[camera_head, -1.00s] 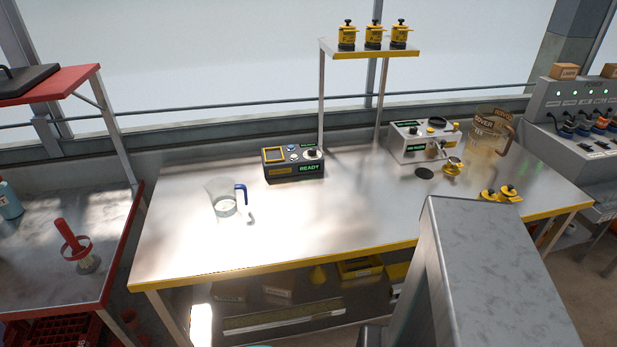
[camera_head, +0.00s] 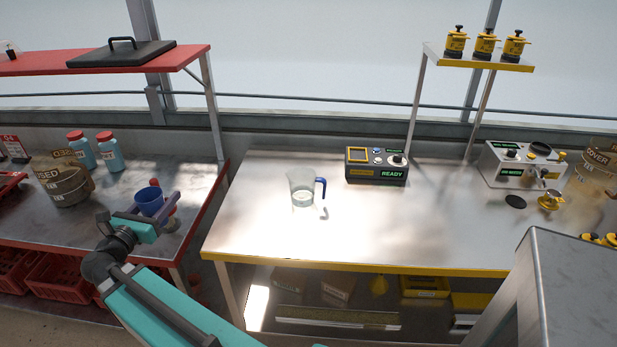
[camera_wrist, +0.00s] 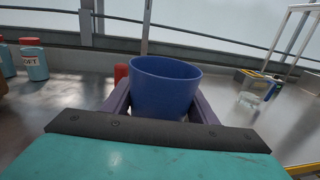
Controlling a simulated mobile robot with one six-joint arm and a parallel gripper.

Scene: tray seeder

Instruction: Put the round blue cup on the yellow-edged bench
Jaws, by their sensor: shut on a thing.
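The round blue cup (camera_head: 149,201) is held by my gripper (camera_head: 160,212), over the right part of the red-edged bench (camera_head: 60,243) in the head view. In the wrist view the cup (camera_wrist: 166,88) sits upright between the two fingers, which are shut on it. The yellow-edged bench (camera_head: 262,235) stands to the right, across a narrow gap. Its left front surface is bare. Whether the cup touches the red-edged bench is hard to tell.
A clear jug with a blue handle (camera_head: 302,190) stands on the yellow-edged bench, left of a dark READY box (camera_head: 377,165). A red-handled tool stands close behind my gripper. Bottles (camera_head: 110,152) and a brown tub (camera_head: 66,186) are on the red-edged bench.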

